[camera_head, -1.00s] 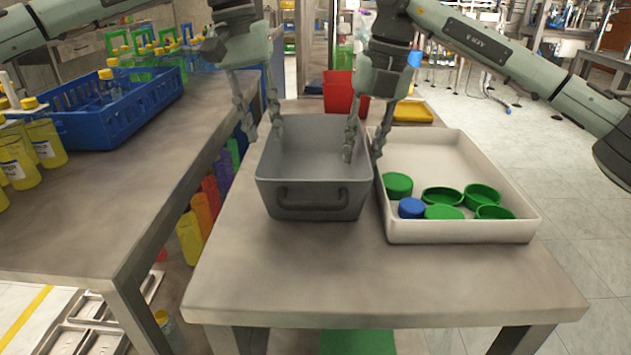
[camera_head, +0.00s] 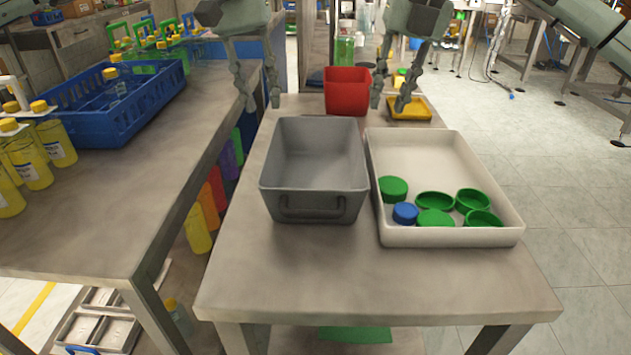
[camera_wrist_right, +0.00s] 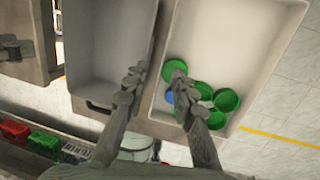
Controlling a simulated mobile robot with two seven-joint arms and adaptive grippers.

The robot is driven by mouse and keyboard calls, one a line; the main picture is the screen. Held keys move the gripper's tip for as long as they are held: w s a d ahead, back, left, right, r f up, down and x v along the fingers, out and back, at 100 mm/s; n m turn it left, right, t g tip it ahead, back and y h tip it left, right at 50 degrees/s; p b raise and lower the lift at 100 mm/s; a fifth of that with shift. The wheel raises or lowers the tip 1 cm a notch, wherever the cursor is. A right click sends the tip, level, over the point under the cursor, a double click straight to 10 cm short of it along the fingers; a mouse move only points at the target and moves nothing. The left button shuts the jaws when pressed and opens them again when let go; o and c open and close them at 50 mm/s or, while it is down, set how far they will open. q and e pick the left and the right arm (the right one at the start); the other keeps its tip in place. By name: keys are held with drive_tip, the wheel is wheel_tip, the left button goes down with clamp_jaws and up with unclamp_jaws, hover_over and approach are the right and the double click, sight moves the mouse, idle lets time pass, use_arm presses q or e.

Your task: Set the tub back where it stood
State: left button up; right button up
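The grey tub (camera_head: 316,207) stands upright and empty on the metal table, its dark handle facing the front. It is just left of the white tray (camera_head: 450,237), and also shows in the right wrist view (camera_wrist_right: 97,70). My left gripper (camera_head: 257,98) is open and empty, above the table's left edge behind the tub. My right gripper (camera_head: 391,100) is open and empty, raised behind the tub and tray. Its two spread fingers also show in the right wrist view (camera_wrist_right: 153,80). Neither gripper touches the tub.
The tray holds several green caps (camera_head: 436,201) and a blue cap (camera_head: 405,213). A red bin (camera_head: 347,92) and a yellow tray (camera_head: 409,112) stand at the back. A blue crate (camera_head: 120,120) and yellow bottles are on the left bench. The table's front is clear.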

drive_tip(key=w+d+t, duration=0.1)
drive_tip(key=d+t, duration=0.4)
drive_tip(key=d, duration=1.2)
drive_tip(key=shift+d+f+t, duration=0.25)
drive_tip(key=shift+f+t, duration=0.05)
drive_tip(key=shift+f, duration=0.05)
